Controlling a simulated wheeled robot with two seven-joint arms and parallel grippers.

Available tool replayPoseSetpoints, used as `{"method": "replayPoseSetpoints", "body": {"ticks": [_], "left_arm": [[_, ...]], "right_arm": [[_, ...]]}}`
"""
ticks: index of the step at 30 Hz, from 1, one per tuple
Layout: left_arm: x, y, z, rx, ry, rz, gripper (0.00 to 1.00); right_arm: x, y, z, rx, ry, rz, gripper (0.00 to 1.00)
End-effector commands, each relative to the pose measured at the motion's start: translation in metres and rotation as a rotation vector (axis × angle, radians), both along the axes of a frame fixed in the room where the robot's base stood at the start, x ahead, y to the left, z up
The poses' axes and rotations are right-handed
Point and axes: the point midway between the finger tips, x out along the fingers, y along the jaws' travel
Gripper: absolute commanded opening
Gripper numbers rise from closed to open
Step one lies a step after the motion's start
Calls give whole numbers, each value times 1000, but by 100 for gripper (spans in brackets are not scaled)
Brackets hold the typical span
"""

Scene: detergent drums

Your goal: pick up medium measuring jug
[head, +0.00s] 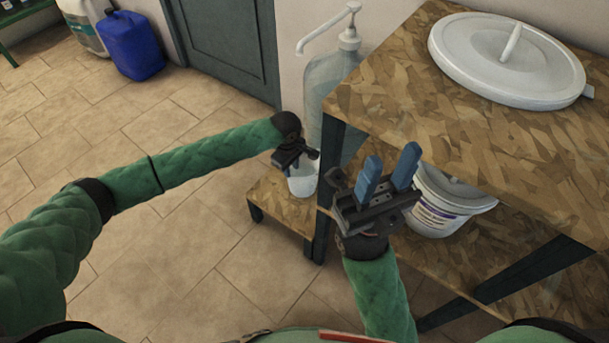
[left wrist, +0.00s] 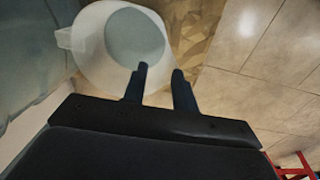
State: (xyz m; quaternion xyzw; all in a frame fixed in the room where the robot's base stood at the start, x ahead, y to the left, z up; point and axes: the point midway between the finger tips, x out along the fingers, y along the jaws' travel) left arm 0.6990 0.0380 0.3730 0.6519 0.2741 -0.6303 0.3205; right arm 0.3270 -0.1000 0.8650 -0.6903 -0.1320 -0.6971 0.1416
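A small whitish, translucent jug (head: 302,182) stands on the low wooden shelf, partly hidden by my left gripper (head: 308,157) just above it. In the left wrist view the jug (left wrist: 92,62) is seen from above, with its round inside showing and a small projection at its left. There my left gripper (left wrist: 160,70) is open, its two dark fingers apart. One finger overlaps the jug's near right side and the other shows just outside it. I cannot tell whether they touch it. My right gripper (head: 388,170) is open and empty, its blue fingers apart, in front of the shelving.
A large pump bottle (head: 325,85) stands behind the jug, close to my left gripper.

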Motion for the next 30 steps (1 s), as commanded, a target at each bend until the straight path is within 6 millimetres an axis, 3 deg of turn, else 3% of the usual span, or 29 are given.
{"method": "replayPoseSetpoints", "body": {"ticks": [9,17,21,22,30], "left_arm": [[-4,0,-42,1,-1,-2,28],[-4,-1,-45,0,0,-2,28],[-4,-1,-45,0,0,-2,2],[-4,-1,-45,0,0,-2,0],[-4,-1,-45,0,0,-2,0]], "right_arm": [[1,5,-10,20,-7,40,36],[1,5,-9,22,-7,44,36],[1,5,-9,21,-6,43,36],[1,5,-9,21,-6,43,36],[1,5,-9,20,-6,43,36]]}}
